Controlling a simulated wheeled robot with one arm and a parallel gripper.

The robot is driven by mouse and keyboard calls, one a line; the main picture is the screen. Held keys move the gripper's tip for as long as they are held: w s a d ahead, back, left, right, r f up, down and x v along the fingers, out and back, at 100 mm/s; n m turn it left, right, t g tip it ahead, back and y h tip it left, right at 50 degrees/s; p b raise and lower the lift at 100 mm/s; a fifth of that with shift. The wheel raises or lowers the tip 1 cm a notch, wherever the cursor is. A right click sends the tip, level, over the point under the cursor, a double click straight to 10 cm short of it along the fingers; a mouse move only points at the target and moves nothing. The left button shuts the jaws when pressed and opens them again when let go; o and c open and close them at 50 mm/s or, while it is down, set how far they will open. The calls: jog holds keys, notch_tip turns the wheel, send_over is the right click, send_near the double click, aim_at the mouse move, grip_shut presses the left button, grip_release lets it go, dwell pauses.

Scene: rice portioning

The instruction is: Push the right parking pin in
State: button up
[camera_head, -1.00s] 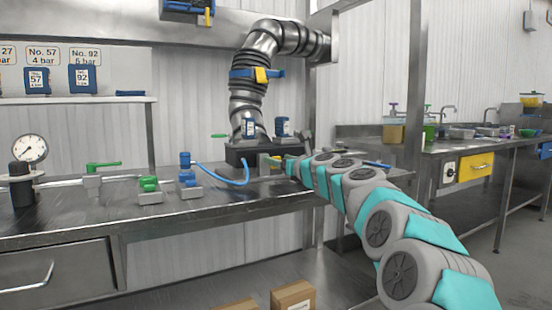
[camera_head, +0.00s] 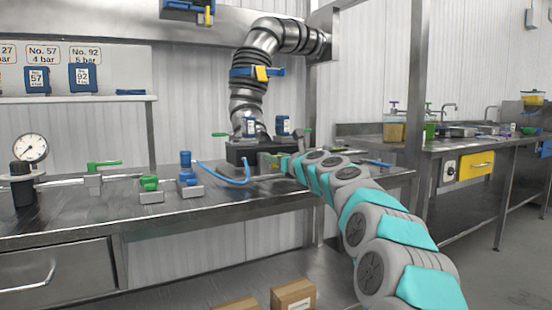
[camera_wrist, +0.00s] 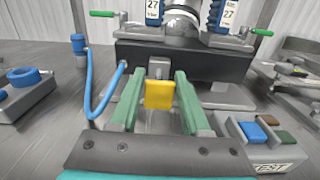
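In the wrist view a yellow block-shaped knob (camera_wrist: 159,95) on a short grey stem sticks out from the front of a dark box (camera_wrist: 185,62). My gripper (camera_wrist: 157,100) has its two green fingers on either side of this knob, with a narrow gap on each side. The gripper is open, and its fingertips are close to the box front. In the head view my gripper (camera_head: 276,160) is at the front of the same box (camera_head: 240,152), and the knob cannot be made out. I cannot tell which part is the right parking pin.
Green handles stick out at the box's left (camera_wrist: 103,14) and right (camera_wrist: 262,32). A blue hose (camera_wrist: 97,100) loops left of my gripper. A grey block with coloured buttons (camera_wrist: 252,131) lies close on the right.

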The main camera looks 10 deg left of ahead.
grip_shut()
dwell(1.0)
